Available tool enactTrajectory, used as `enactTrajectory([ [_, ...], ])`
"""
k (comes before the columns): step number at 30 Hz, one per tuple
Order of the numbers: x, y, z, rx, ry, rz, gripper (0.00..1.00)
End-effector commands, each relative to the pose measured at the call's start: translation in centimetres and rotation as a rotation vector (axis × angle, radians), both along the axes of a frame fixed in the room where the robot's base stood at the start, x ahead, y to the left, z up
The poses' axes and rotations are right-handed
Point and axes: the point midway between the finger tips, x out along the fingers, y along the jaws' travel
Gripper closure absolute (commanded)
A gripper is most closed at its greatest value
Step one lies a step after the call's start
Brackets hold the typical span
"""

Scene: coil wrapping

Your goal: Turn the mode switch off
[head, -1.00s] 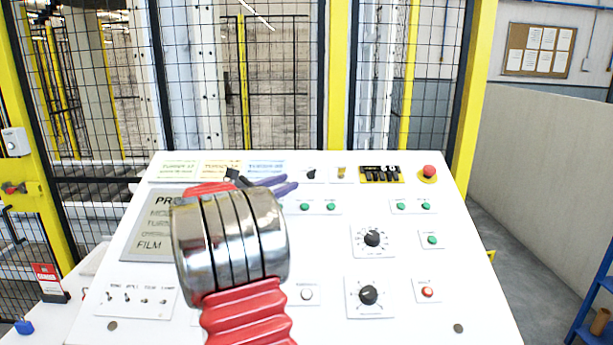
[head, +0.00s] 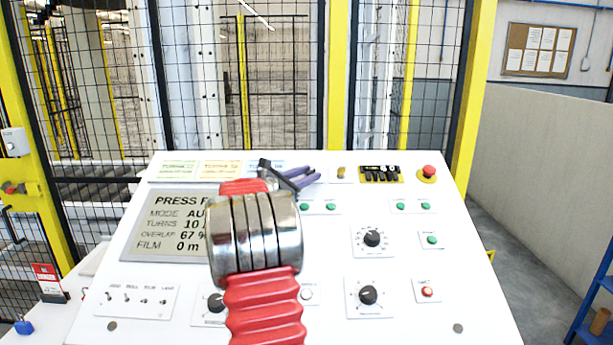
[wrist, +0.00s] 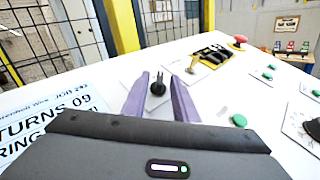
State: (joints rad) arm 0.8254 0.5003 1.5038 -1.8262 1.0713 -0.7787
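A small black rotary knob on a white plate, which I take for the mode switch (wrist: 157,88), is on the sloped panel in the wrist view. Its label is too small to read. My gripper (wrist: 160,80) is open, with one purple finger on each side of the knob in that view. I cannot tell whether the fingers touch it. In the head view my gripper (head: 311,178) is at the panel's upper middle and hides the knob.
A brass-coloured key switch (head: 341,173) is just right of my gripper. A yellow-and-black selector block (head: 380,174) and a red emergency button (head: 428,173) stand further right. Green buttons (head: 331,205) sit just below. A display (head: 165,225) is at left; mesh fencing stands behind.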

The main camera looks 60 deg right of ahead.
Motion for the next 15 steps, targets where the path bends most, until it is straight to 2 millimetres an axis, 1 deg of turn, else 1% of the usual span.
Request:
enactTrajectory([
  [1,0.01,0.02,0.01,0.0,0.0,0.0,0.74],
  [2,0.01,0.03,0.01,0.0,0.0,0.0,0.76],
  [12,0.0,0.06,-0.01,0.0,0.0,-0.001,1.0],
  [14,0.02,0.4,0.02,0.0,0.0,0.0,1.0],
  [15,-0.01,0.26,0.01,0.0,0.0,-0.001,1.0],
])
